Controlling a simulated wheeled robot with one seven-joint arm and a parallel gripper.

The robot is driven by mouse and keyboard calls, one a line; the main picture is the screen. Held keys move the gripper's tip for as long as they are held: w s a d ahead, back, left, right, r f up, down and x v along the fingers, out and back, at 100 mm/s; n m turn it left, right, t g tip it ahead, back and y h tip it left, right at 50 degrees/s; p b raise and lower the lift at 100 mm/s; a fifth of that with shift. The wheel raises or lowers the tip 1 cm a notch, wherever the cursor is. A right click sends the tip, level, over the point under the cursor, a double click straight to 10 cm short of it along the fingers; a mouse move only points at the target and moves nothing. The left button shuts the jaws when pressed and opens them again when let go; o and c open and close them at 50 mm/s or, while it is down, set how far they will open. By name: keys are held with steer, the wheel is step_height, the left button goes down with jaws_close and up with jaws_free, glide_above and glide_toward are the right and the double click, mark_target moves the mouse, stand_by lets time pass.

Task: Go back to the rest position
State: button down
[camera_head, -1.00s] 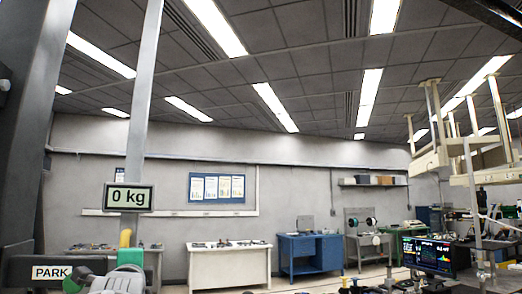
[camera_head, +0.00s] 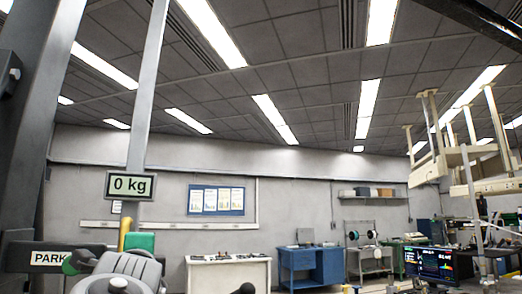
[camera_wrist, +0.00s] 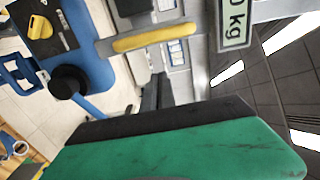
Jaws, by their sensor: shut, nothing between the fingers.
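My grey arm (camera_head: 128,268) shows at the lower left of the head view, folded close in front of the camera. The green part (camera_head: 140,242) beyond it looks like the end of my arm, with my gripper; its fingertips are not clear there. In the wrist view a worn green block with a black edge (camera_wrist: 190,150) fills the lower right. My gripper is shut and I see nothing held. A PARK sign (camera_head: 49,258) is on a dark bar left of my arm.
A 0 kg display (camera_head: 130,185) hangs on a pale post above my arm, with a yellow bar (camera_wrist: 155,37) near it in the wrist view. A white table (camera_head: 228,274), a blue bench (camera_head: 325,265) and a monitor (camera_head: 429,264) stand farther off.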

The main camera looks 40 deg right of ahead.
steer(key=shift+s+a, duration=0.2)
steer(key=shift+s, duration=0.4)
steer(key=shift+f, duration=0.1)
steer(key=s+f+n+g+y+p, duration=0.2)
steer(key=s+f+n+g, duration=0.3)
steer(key=f, duration=0.8)
steer(key=f+n+g+y+p, duration=0.1)
steer(key=f+n+g+p, duration=0.1)
steer(key=f+n, duration=0.85)
steer(key=s+f+n+g+y+p, duration=0.1)
steer(key=s+f+n+g, duration=0.2)
steer(key=s+f, duration=0.6)
steer(key=s+a+f+n+g+y+p, duration=0.1)
steer(key=s+f+n+g, duration=0.2)
steer(key=s+f, duration=0.6)
step_height(320, 180, down, 6)
steer(key=shift+s+a+r+g, duration=0.1)
steer(key=shift+s+a+g, duration=0.15)
steer(key=shift+g, duration=0.35)
steer(key=shift+w, duration=0.1)
